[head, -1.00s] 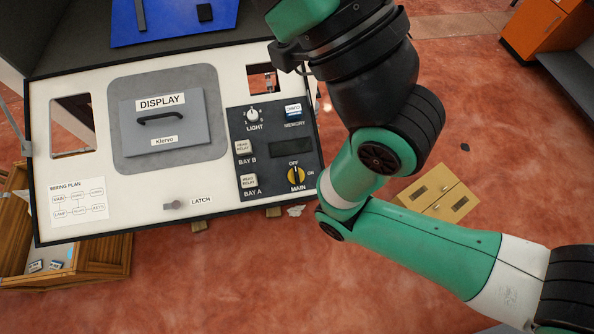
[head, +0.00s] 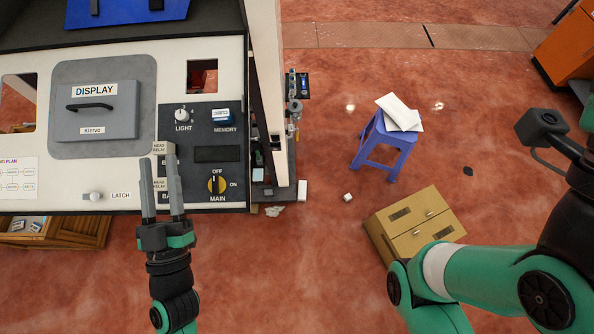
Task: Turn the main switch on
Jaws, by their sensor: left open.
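The main switch (head: 217,185) is a round yellow knob with a black bar, low on the dark part of the panel. Its bar stands upright, toward the OFF mark; ON is to its right. My left gripper (head: 159,162) is open, its two fingers pointing up the picture in front of the panel, left of the switch. The fingers partly cover the BAY labels; a HEAD RELAY label shows between them. I see nothing held, and cannot tell how far they are from the panel. My right arm (head: 450,275) is at the right; its fingers do not show.
The light knob (head: 183,115), the memory block (head: 222,116) and a dark window (head: 217,154) are above the switch. The latch (head: 95,196) is at lower left. A white post (head: 268,100) stands right of the panel.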

